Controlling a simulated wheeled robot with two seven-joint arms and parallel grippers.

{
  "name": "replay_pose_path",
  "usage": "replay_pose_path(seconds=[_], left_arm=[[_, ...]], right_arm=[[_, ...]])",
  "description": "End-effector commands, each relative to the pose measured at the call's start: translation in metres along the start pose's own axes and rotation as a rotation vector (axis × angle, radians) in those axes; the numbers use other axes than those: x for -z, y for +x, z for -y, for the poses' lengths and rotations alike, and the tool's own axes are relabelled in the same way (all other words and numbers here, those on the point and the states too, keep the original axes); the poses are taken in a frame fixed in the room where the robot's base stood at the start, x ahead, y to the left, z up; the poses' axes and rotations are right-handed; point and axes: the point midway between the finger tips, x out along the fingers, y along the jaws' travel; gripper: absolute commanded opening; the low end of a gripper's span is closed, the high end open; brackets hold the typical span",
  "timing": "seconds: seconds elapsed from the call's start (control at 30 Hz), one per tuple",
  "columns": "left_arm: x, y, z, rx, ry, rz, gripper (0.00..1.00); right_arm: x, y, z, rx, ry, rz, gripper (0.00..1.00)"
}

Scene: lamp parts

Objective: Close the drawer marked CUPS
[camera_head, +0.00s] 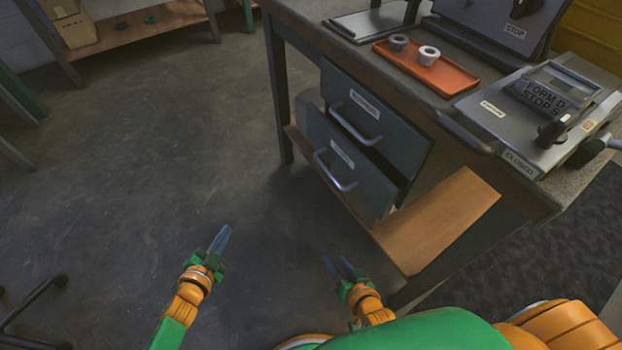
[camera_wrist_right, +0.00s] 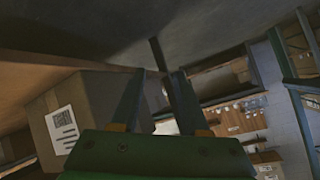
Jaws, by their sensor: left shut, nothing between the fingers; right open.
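A bench has two grey drawers, one above the other. The upper drawer (camera_head: 392,112) has a pale label and a metal handle. The lower drawer (camera_head: 372,188) has the same and stands out from the bench, with a dark gap along its top edge. Both labels are too small to read, so I cannot tell which says CUPS. My left gripper (camera_head: 221,239) is shut and empty, over the floor left of the drawers. My right gripper (camera_head: 338,267) is open and empty, below and in front of the lower drawer. The right wrist view shows its two fingers apart (camera_wrist_right: 158,100).
On the bench top are an orange tray (camera_head: 445,78) with two small rings and a grey device (camera_head: 520,125). A wooden shelf (camera_head: 440,222) lies low beside the drawers. In the right wrist view a cardboard box (camera_wrist_right: 95,110) is near the fingers.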

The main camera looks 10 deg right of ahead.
Motion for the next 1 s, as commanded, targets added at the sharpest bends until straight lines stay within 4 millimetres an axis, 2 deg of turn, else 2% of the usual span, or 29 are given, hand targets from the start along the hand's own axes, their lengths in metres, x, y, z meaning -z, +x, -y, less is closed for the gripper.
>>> replay_pose_path(seconds=[0.03,0.07,0.1,0.2,0.3,0.37,0.43,0.73,1.0], left_arm=[[-0.064,-0.018,-0.044,-0.031,-0.168,0.205,0.00],[-0.096,-0.036,-0.069,-0.048,-0.268,0.331,0.00],[-0.133,-0.063,-0.103,-0.074,-0.385,0.488,0.00],[-0.186,-0.132,-0.178,-0.132,-0.613,0.800,0.00],[-0.204,-0.183,-0.226,-0.173,-0.747,0.991,0.00],[-0.207,-0.200,-0.239,-0.185,-0.788,1.051,0.00],[-0.208,-0.208,-0.247,-0.192,-0.810,1.082,0.00],[-0.207,-0.198,-0.248,-0.195,-0.812,1.074,0.00],[-0.205,-0.195,-0.246,-0.196,-0.811,1.071,0.00]], right_arm=[[0.037,0.008,0.022,0.072,0.103,-0.146,0.45],[0.062,0.007,0.035,0.118,0.170,-0.232,0.45],[0.092,0.003,0.049,0.178,0.251,-0.335,0.45],[0.150,-0.016,0.073,0.307,0.411,-0.531,0.45],[0.183,-0.034,0.084,0.392,0.508,-0.646,0.45],[0.194,-0.040,0.087,0.420,0.538,-0.681,0.45],[0.202,-0.041,0.089,0.436,0.552,-0.700,0.45],[0.241,-0.002,0.100,0.435,0.550,-0.700,0.45],[0.248,0.006,0.102,0.432,0.549,-0.696,0.45]])
